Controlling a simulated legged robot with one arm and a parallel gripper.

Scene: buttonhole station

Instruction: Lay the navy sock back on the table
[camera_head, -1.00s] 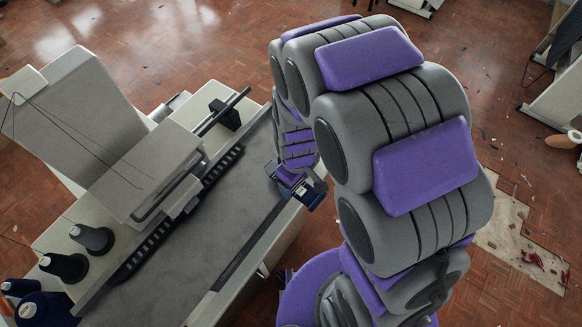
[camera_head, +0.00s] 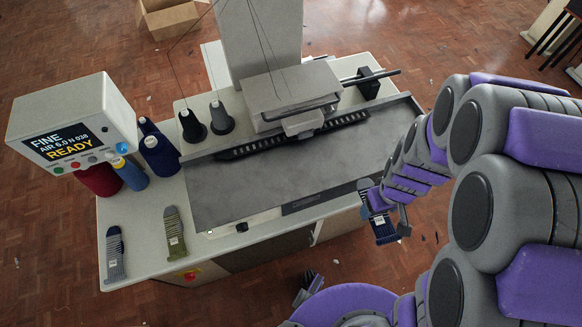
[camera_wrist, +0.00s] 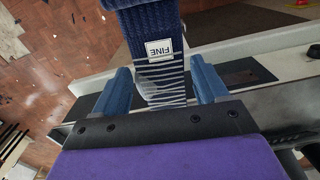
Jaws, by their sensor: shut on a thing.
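The navy sock (camera_head: 384,231) hangs from my gripper (camera_head: 382,202) beyond the right end of the table's front edge. In the wrist view the sock (camera_wrist: 154,48) shows dark ribbing, a white FINE label and pale stripes, and it runs between the two blue fingers of my gripper (camera_wrist: 163,86). The gripper is shut on it. The table (camera_head: 147,240) has a pale top, with bare room at its front left.
A grey sock (camera_head: 115,256) and an olive sock (camera_head: 174,234) lie at the table's front left. Behind them are thread cones (camera_head: 158,153) and a display box (camera_head: 72,135) reading READY. A machine head (camera_head: 290,92) stands over the dark grey plate (camera_head: 250,188).

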